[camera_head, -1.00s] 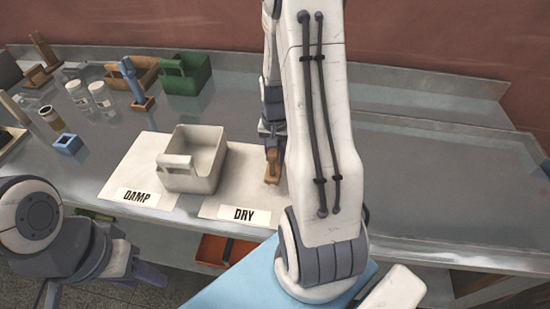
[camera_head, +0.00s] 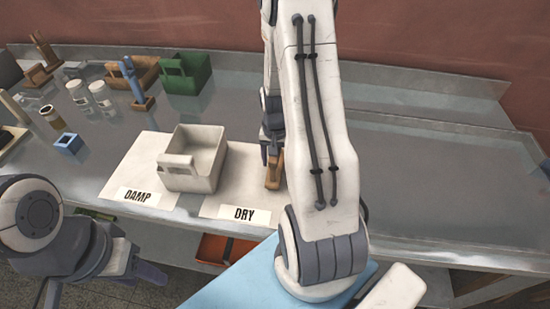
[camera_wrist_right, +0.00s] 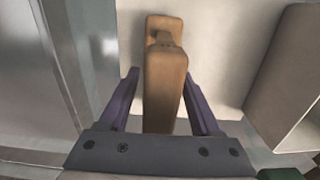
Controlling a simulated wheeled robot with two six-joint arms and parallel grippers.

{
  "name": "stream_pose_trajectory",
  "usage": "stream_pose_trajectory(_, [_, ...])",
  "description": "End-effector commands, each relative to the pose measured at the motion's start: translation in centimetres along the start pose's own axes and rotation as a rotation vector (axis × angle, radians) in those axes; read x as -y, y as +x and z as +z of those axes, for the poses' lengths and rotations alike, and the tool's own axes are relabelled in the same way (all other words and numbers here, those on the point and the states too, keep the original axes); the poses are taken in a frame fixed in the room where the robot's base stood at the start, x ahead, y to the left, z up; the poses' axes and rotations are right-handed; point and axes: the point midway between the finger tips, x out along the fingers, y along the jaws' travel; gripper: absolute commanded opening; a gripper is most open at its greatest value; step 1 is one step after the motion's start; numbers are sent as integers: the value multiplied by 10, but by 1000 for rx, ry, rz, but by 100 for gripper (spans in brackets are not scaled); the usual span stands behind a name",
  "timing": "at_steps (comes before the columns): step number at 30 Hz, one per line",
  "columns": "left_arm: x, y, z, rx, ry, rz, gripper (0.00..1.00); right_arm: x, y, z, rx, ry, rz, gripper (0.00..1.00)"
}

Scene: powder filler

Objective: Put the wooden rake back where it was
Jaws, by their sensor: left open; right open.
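The wooden rake (camera_head: 273,172) is at the back right of the white DRY card (camera_head: 215,207), with my right arm covering part of that area. In the right wrist view the brown rake (camera_wrist_right: 166,85) has its handle towards me and its block end farther off, against a pale surface. My right gripper (camera_wrist_right: 160,78) is open, with one purple finger on each side of the handle and a gap to each. It also shows above the rake in the head view (camera_head: 272,148). My left gripper (camera_head: 100,284) is open and empty at the lower left, off the bench.
A blue upright tool (camera_head: 133,83), jars (camera_head: 99,93), a wooden box (camera_head: 140,70) and a green box (camera_head: 186,75) are farther left. The right bench is clear.

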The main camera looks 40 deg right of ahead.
Motion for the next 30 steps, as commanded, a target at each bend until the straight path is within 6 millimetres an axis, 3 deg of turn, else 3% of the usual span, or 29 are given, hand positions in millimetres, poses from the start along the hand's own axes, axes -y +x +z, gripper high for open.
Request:
stream_pose_trajectory(8, [0,4,0,0,0,0,50,0,-28,-1,-6,0,-2,65])
stream_pose_trajectory(15, [1,12,1,0,1,0,50,0,-80,-1,-8,0,-3,65])
stream_pose_trajectory(21, [1,16,1,0,1,0,50,0,-112,-1,-3,0,-1,65])
stream_pose_trajectory(30, [1,16,1,0,1,0,50,0,-124,0,0,-2,0,65])
